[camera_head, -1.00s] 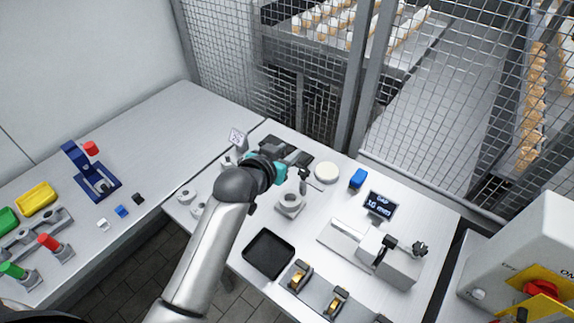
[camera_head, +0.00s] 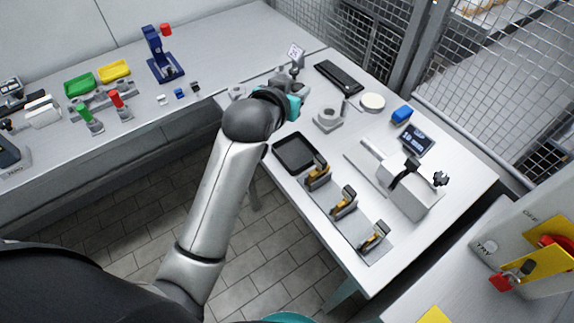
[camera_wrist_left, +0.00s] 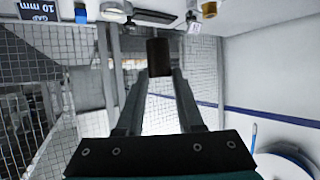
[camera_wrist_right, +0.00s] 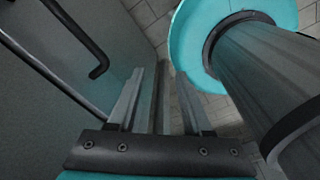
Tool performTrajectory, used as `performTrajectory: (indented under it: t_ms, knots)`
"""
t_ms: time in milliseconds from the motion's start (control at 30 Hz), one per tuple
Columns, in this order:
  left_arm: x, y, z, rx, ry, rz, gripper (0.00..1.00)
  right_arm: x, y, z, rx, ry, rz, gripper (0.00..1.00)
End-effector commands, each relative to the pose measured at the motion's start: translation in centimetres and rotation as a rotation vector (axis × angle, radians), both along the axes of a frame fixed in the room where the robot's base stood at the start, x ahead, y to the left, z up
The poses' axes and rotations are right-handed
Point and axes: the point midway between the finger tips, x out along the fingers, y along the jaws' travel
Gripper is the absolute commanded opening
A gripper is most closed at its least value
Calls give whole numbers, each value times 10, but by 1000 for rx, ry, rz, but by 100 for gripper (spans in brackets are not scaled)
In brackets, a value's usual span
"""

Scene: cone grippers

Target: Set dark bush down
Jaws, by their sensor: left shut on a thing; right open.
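The dark bush (camera_wrist_left: 158,57) is a dark brown cylinder between the fingertips of my left gripper (camera_wrist_left: 157,78) in the left wrist view. The left gripper is shut on it, clear of any surface in that view. In the head view, my left gripper (camera_head: 292,104) is over the left back part of the right-hand table; its fingertips and the bush are hidden there. My right gripper (camera_wrist_right: 161,80) is open and empty in the right wrist view, beside a grey panel and above the tiled floor.
A black tray (camera_head: 296,138), a grey ring fixture (camera_head: 329,119), a cream disc (camera_head: 372,102), a blue block (camera_head: 402,114) and a gap display (camera_head: 418,140) stand on the table. A mesh fence (camera_head: 470,120) rises behind.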

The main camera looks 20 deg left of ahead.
Motion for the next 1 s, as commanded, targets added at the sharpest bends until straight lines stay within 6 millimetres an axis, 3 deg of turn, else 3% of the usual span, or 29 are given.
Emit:
performTrajectory:
  t_ms: [267, 500, 767, 1000]
  knots:
    - [-1, 0, -72, 1, 8, 1, 0, 5, 16, -18, 22, -8, -6, 50]
    - [-1, 0, -131, 1, 6, 1, 0, 7, 16, -33, 21, -11, -5, 50]
    - [0, 0, -157, 1, 2, 1, 0, 6, 11, -39, 16, -10, -3, 50]
    - [0, 0, -192, 1, 2, 1, 0, 6, 10, -50, 12, -10, -1, 50]
